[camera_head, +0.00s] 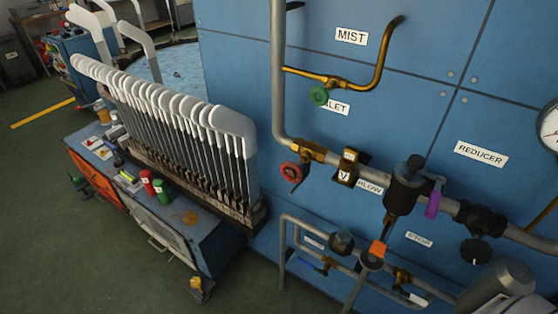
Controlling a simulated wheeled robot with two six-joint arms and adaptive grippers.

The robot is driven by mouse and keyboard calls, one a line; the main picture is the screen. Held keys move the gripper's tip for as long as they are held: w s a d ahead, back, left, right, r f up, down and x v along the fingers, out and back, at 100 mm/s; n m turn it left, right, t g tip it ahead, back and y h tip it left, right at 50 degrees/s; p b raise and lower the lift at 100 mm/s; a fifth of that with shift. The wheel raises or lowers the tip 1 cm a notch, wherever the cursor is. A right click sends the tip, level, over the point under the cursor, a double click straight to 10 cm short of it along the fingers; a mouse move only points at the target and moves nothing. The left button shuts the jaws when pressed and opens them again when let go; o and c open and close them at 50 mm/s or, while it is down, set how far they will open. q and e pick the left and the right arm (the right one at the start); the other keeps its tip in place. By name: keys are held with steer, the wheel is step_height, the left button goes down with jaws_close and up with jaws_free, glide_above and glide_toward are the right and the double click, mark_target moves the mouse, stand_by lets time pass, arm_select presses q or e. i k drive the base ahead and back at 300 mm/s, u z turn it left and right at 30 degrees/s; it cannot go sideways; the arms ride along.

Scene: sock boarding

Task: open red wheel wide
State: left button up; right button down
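The red wheel (290,171) is a small round handwheel on a brass valve (311,150), at the bend where the grey pipe (279,80) turns from vertical to running right. It is in the middle of the head view, in front of the blue panel and right of the row of boards. How far the valve is turned cannot be told. Neither gripper shows in the view, and nothing is seen touching the wheel.
A green wheel (318,96) sits above on a brass pipe. Right of the red wheel are a dark regulator (404,190), a purple handle (433,204) and a black knob (475,251). White-topped boards (170,110) stand left.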

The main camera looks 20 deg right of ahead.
mark_target(295, 169)
steer(key=z, duration=2.5)
steer(key=k, duration=0.65)
